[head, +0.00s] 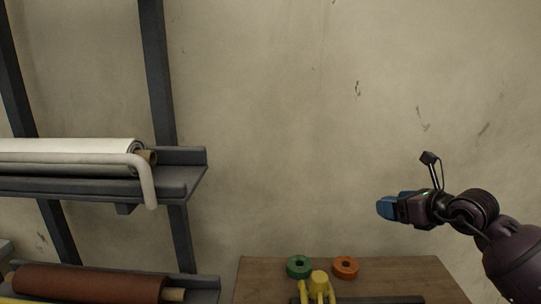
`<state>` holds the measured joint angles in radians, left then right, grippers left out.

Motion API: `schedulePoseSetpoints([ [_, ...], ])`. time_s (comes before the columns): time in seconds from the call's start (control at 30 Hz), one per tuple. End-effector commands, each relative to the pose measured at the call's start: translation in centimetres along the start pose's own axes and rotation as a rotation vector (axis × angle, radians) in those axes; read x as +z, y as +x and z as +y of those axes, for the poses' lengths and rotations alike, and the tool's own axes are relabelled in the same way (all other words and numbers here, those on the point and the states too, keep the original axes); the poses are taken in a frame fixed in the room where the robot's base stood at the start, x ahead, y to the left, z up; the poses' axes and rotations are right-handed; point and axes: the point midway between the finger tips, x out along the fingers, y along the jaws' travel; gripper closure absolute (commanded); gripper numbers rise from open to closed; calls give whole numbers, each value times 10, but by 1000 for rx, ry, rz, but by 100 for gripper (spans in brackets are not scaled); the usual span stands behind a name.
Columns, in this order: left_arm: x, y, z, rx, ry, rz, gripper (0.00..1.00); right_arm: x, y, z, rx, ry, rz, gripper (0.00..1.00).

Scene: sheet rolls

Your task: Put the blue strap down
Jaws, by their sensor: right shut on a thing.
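My right gripper (401,207) comes in from the right and is shut on the blue strap (386,208), a small blue piece at its fingertips. The fingers hide part of the strap. Gripper and strap show above the wooden table top (400,275), against the wall. My left gripper is not in view.
A green ring-shaped roll (299,267) and an orange one (345,267) sit on the table. A dark rack (190,184) at the left holds a white roll (70,150) above and a brown-red roll (90,283) below.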

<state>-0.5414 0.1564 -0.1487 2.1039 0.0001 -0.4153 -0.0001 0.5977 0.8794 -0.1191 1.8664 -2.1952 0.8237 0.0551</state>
Motion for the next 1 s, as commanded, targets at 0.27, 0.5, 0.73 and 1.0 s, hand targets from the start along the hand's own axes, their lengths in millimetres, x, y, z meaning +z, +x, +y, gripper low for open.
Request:
schedulePoseSetpoints([
  [0.27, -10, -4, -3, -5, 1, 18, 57, -34, -44, 106, 72, -24, -5, 50],
  [0.5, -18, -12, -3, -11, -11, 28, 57, -65, -89, 164, 69, -22, -3, 50],
  [0.73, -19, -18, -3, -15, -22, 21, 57, -96, -110, 184, 44, -15, 1, 50],
  [1.0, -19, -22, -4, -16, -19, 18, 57, -113, -114, 186, 30, -11, 1, 50],
])
